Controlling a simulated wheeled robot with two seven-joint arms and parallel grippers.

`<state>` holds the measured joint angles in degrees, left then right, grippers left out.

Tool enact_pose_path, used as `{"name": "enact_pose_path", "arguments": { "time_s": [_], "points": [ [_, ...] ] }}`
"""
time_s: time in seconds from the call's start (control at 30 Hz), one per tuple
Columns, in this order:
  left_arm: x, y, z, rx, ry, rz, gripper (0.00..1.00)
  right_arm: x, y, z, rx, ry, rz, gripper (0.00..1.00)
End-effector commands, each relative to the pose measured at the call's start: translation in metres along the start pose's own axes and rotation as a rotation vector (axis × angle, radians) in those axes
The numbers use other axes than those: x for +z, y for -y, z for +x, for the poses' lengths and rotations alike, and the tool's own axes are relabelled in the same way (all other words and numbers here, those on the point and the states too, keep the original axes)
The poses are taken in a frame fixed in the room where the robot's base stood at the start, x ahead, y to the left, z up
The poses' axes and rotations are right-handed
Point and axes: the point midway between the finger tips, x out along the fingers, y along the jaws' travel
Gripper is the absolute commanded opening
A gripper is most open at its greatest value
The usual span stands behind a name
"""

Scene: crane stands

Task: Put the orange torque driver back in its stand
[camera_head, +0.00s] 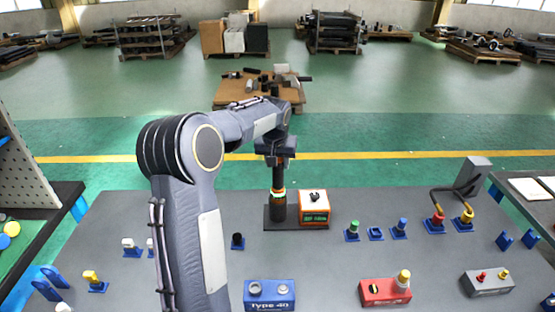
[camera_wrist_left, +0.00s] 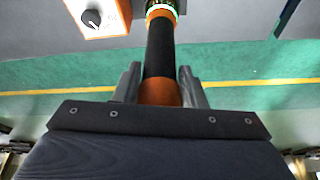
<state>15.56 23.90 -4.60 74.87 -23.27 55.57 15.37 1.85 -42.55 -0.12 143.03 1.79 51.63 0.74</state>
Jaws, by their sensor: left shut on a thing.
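The orange torque driver (camera_head: 278,179) stands upright in the head view, with a black grip and an orange lower part. In the left wrist view the driver (camera_wrist_left: 160,50) runs between the fingers, its orange end close to the palm. My left gripper (camera_head: 277,158) is shut on it from above; the fingers also show in the wrist view (camera_wrist_left: 160,88). The stand, a dark base plate with an upright holder (camera_head: 278,212), is directly below and in line with the driver. A light ring shows near where they meet. I cannot tell how deep the driver sits. My right gripper is not in view.
An orange-and-white box with a black knob (camera_head: 314,208) stands just right of the holder. A blue box (camera_head: 269,294) and a red box (camera_head: 385,292) are at the front of the grey table (camera_head: 340,262). Small coloured pieces in blue holders stand left and right.

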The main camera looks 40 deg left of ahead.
Motion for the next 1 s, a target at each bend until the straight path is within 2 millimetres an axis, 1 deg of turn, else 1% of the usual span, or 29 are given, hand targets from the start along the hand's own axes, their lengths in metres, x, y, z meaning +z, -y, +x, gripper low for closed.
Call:
{"name": "enact_pose_path", "arguments": {
  "time_s": [0.03,0.47,1.0],
  "points": [
    [0.0027,-0.0013,0.01,-0.006,-0.006,-0.014,0.0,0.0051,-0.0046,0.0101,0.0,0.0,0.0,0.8],
    [0.0029,-0.0007,0.0104,-0.01,-0.006,-0.025,0.0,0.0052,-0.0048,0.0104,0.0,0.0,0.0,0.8],
    [0.0048,-0.0008,0.0154,-0.01,-0.005,-0.025,0.0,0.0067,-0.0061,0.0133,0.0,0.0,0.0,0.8]
  ]
}}
